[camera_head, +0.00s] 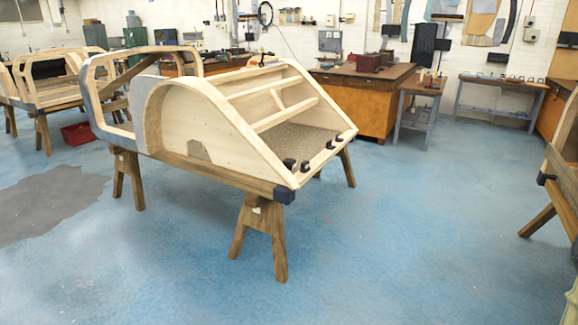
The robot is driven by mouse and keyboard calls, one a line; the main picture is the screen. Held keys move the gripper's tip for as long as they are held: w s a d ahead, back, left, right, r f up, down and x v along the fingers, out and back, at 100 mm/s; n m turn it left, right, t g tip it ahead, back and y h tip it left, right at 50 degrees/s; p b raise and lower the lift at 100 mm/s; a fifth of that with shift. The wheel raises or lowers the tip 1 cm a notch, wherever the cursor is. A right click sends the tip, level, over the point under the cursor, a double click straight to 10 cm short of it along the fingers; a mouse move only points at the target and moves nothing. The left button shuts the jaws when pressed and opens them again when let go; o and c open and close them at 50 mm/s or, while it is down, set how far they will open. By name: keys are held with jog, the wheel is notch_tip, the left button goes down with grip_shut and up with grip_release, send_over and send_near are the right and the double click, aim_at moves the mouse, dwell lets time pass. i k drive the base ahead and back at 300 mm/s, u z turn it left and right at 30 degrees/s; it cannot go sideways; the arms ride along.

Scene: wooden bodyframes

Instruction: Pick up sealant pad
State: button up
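I cannot pick out a sealant pad for sure. Several small black pieces sit along the lower sloping edge of the near wooden bodyframe (205,125). Two of them are close together at the near corner, a left one (289,164) and a right one (305,166). Two more lie farther up the edge, a lower one (330,145) and an upper one (338,136). They are too small to tell what they are. A larger dark block (285,195) caps the beam end under that corner. My gripper is not in view.
The bodyframe rests on wooden trestles (262,232) with splayed legs. Another frame (550,165) and trestle stand at the right edge. A wooden workbench (355,105) and small table (418,100) stand behind. The blue floor (410,240) in front and right is clear.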

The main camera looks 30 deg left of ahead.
aim_at(305, 165)
jog(key=u, duration=0.55)
jog(key=i, duration=1.15)
jog(key=u, duration=0.8)
jog(key=i, duration=2)
jog(key=z, duration=0.2)
